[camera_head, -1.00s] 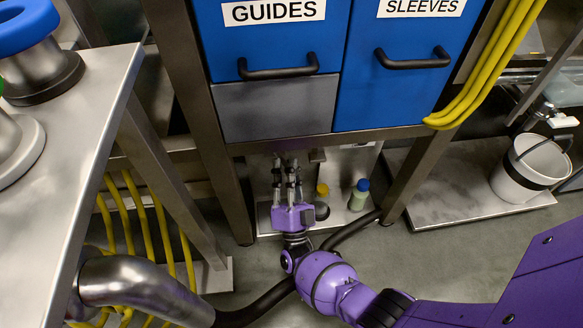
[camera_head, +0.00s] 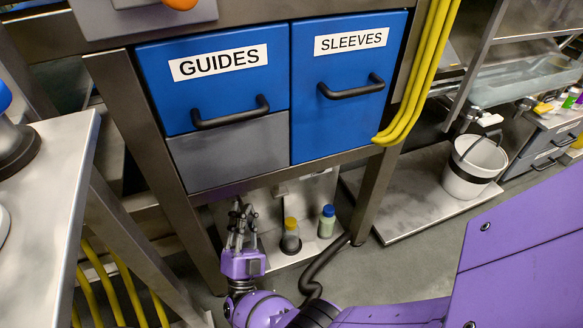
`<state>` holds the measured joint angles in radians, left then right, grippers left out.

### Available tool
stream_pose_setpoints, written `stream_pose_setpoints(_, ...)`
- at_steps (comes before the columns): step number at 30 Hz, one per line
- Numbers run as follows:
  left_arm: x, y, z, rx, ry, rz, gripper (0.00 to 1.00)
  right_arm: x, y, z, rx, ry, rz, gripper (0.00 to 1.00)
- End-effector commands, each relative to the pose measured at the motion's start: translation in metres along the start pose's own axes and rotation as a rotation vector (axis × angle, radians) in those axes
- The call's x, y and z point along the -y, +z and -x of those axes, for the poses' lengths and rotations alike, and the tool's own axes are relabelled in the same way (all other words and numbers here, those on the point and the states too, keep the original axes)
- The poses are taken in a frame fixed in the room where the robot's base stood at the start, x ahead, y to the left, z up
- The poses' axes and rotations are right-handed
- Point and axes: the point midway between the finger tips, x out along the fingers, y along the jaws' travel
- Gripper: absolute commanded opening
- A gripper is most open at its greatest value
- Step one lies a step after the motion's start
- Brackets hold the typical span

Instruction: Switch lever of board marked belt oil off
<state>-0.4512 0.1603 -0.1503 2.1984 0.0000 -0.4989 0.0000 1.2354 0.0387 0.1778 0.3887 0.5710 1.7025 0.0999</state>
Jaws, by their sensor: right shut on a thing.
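My right gripper (camera_head: 241,218) reaches under the blue drawers, into the recess at the left of the low shelf. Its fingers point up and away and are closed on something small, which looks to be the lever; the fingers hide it. A pale panel (camera_head: 310,188) stands at the back of the recess, right of the gripper. No belt oil marking can be read, and I cannot tell the lever's position. My left gripper is not in view.
A yellow-capped bottle (camera_head: 290,238) and a blue-capped bottle (camera_head: 327,222) stand right of the gripper. The blue GUIDES drawer (camera_head: 170,100) and SLEEVES drawer (camera_head: 345,125) hang above. A dark hose (camera_head: 316,270) runs close by. A white bucket (camera_head: 472,168) stands at right.

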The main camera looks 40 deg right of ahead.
Motion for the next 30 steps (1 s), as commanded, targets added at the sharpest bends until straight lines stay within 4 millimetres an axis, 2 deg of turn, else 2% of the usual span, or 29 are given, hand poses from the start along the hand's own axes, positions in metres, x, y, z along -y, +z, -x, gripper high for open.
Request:
stream_pose_setpoints(1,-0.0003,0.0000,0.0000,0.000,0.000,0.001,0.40,0.0007,0.0004,0.0023,0.004,0.001,-0.001,0.00)
stream_pose_setpoints(2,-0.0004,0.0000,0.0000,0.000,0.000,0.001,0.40,0.0007,0.0004,0.0024,0.004,0.001,-0.001,0.20)
stream_pose_setpoints(6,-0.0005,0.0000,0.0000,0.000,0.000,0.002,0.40,0.0009,0.0004,0.0015,0.003,0.000,-0.002,0.36)
stream_pose_setpoints(30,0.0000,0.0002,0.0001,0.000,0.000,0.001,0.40,-0.0020,-0.0005,-0.0002,0.040,-0.053,-0.049,0.36)
